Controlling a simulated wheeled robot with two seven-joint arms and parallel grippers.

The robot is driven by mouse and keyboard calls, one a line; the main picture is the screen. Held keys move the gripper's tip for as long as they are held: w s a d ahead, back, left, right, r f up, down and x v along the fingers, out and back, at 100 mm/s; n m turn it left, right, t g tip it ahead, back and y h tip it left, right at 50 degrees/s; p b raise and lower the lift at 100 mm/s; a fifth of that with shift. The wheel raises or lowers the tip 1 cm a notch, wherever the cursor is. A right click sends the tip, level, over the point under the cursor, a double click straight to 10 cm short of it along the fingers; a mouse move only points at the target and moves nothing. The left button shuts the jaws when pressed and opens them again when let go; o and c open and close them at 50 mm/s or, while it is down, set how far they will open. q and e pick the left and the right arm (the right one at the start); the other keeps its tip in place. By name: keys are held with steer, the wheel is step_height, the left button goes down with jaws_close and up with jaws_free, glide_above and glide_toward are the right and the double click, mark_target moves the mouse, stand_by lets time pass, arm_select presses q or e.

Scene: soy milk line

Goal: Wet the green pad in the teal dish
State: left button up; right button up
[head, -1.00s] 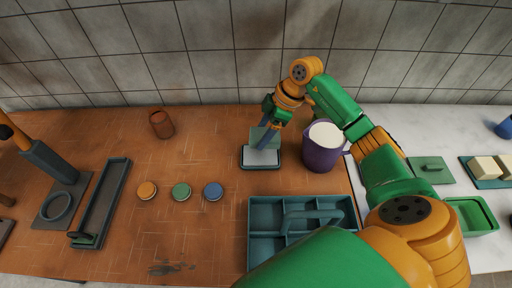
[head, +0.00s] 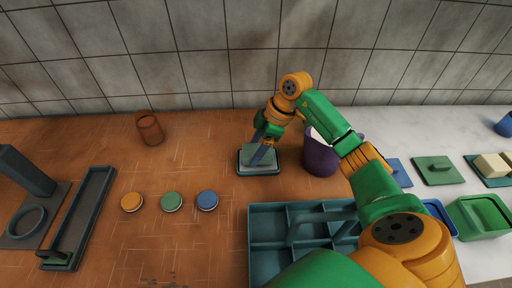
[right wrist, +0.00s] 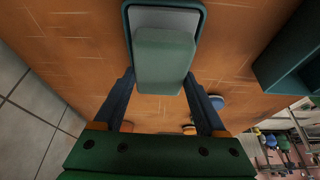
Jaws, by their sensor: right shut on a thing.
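My right gripper (head: 264,147) is shut on the green pad (head: 254,153), which is a pale grey-green block. The pad is over the teal dish (head: 259,174), a shallow dark-rimmed tray with a pale surface inside. In the right wrist view the pad (right wrist: 165,60) sits between the two fingertips and covers the near part of the dish (right wrist: 205,25). I cannot tell whether the pad touches the pale surface. My left gripper is not in view.
A purple jug (head: 320,158) stands close to the right of the dish. A teal divided caddy (head: 268,207) is in front. Orange (head: 132,202), green (head: 171,202) and blue (head: 207,200) discs lie to the left. A brown cup (head: 149,129) stands at the back left.

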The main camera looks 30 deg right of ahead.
mark_target(256, 150)
steer(key=shift+d, duration=0.1)
steer(key=shift+f, duration=0.5)
stand_by(0.6)
steer(key=shift+s+f, duration=0.1)
stand_by(1.3)
step_height(256, 150, up, 7)
steer(key=p, duration=0.8)
steer(key=shift+r, duration=0.2)
steer(key=shift+f, duration=0.15)
